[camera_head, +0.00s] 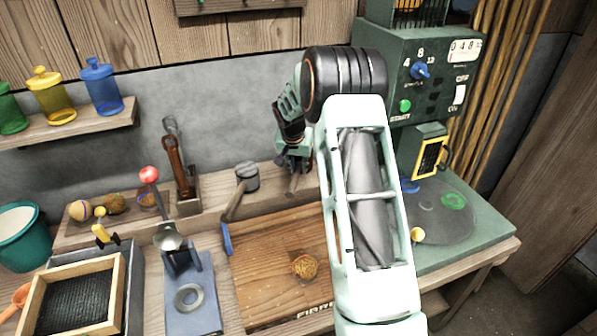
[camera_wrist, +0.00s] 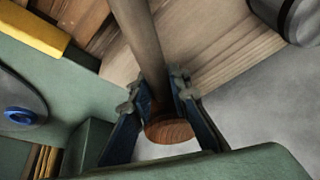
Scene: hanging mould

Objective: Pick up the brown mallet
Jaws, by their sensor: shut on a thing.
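The brown mallet shows in the wrist view as a brown wooden shaft (camera_wrist: 148,48) between my fingers, with a round reddish-brown end (camera_wrist: 170,130) just past the fingertips. My gripper (camera_wrist: 162,98) is shut on this shaft, with a dark blue finger on each side. In the head view my gripper (camera_head: 294,160) is over the back ledge, left of my forearm. Only a small brown part of the mallet (camera_head: 294,184) shows below it; the rest is hidden. I cannot tell whether the mallet touches the ledge.
A grey-headed mallet (camera_head: 247,176) with a blue handle end leans left of my gripper. A green machine (camera_head: 385,60) stands close on the right. A wooden board (camera_head: 262,262) with a brown ball (camera_head: 304,267) lies in front. A tool holder (camera_head: 188,205) stands further left.

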